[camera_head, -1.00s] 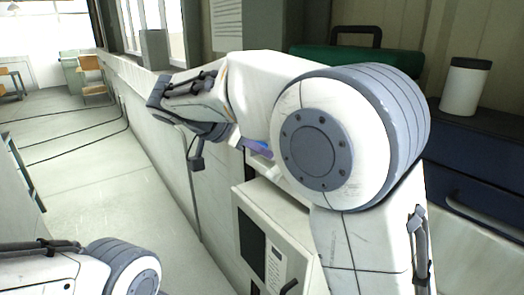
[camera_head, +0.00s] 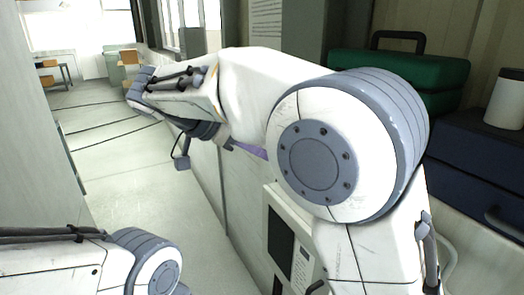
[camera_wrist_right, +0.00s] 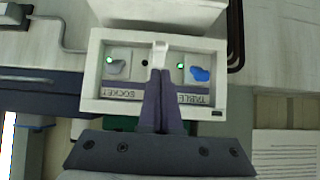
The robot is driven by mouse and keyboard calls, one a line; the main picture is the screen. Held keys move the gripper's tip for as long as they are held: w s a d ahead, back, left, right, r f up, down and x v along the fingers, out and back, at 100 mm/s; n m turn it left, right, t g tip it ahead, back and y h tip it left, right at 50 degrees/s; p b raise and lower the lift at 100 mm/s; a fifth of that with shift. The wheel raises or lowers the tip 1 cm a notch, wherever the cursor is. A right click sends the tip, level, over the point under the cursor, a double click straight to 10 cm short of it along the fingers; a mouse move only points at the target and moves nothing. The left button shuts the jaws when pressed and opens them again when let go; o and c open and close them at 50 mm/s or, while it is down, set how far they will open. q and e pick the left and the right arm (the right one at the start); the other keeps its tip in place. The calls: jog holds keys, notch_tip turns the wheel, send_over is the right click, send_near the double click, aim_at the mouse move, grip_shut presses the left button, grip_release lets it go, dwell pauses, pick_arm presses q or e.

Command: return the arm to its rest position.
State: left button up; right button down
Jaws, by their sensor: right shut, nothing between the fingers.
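My right arm (camera_head: 335,150) fills the middle of the head view, bent at its large round joint, with the forearm reaching away to the upper left. My right gripper's purple fingers show only in part in the head view (camera_head: 249,151), behind the arm. In the right wrist view the right gripper (camera_wrist_right: 160,72) has its two fingers together, with nothing between them. Its tips appear in front of a white panel (camera_wrist_right: 93,75); I cannot tell how far apart they are. My left arm (camera_head: 60,268) shows at the lower left, its gripper out of view.
Floor (camera_head: 125,165) is clear at left.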

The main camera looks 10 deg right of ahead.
jog(key=s+a+f+n+g+y, duration=0.1)
jog(key=s+a+f+n+y, duration=0.1)
jog(key=s+f+n, duration=0.4)
jog(key=s+a+f+n+g+y, duration=0.1)
jog(key=s+f+n+y, duration=0.4)
jog(key=s, duration=0.6)
jog(key=s+a+f+n+g+y, duration=0.1)
jog(key=s+a+f+n+y, duration=0.1)
jog(key=s+f+n, duration=0.6)
jog(key=f+n+y, duration=0.1)
jog(key=n, duration=0.1)
jog(key=shift+s+a+f+n+y, duration=0.15)
jog(key=shift+a+f+n+y, duration=0.1)
jog(key=shift+a+n+y, duration=0.15)
